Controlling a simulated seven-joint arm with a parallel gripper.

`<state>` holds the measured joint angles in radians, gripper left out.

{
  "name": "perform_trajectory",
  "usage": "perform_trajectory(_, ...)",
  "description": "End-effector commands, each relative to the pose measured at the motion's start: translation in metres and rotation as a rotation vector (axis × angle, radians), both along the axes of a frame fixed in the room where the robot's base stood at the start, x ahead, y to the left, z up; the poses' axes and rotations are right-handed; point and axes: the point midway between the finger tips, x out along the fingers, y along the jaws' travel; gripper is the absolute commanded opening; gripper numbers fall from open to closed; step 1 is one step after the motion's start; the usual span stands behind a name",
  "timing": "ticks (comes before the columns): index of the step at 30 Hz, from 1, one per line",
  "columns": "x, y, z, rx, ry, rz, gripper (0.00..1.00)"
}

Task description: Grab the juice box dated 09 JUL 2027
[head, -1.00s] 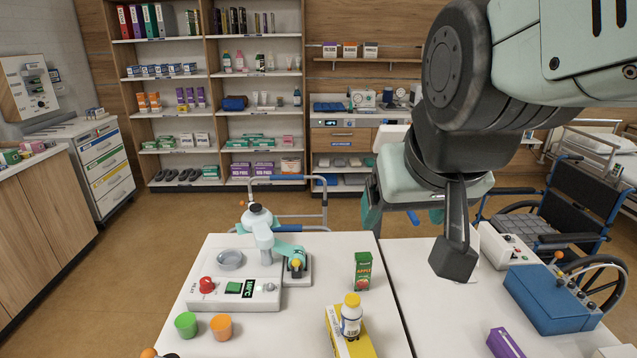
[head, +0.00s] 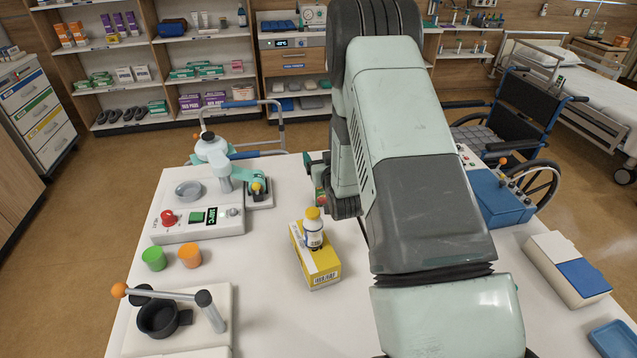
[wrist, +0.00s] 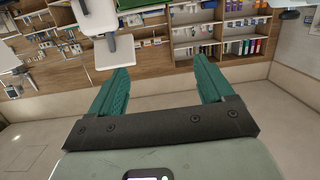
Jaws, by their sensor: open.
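A small green and red juice box (head: 320,194) stands on the white table behind the yellow carton. Only a sliver of it shows in the head view; my arm hides the rest, and no date can be read. My gripper (wrist: 163,68) is open in the wrist view, its two teal fingers apart with nothing between them. In the head view my arm's end is close by the juice box, but the fingers are mostly hidden. I cannot tell whether they touch it.
A blue box (head: 500,200) stands right.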

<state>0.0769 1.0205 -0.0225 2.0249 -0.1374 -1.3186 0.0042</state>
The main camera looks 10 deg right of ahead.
Motion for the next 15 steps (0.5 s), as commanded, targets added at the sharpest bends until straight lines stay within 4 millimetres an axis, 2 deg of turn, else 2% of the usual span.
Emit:
perform_trajectory(1, -0.006, -0.001, -0.024, 0.007, -0.021, 0.002, 0.81)
perform_trajectory(6, -0.024, -0.002, -0.061, 0.025, -0.106, 0.008, 0.81)
perform_trajectory(12, -0.035, -0.002, -0.077, 0.036, -0.153, 0.010, 0.81)
perform_trajectory(15, -0.031, -0.002, -0.079, 0.036, -0.160, 0.011, 0.81)
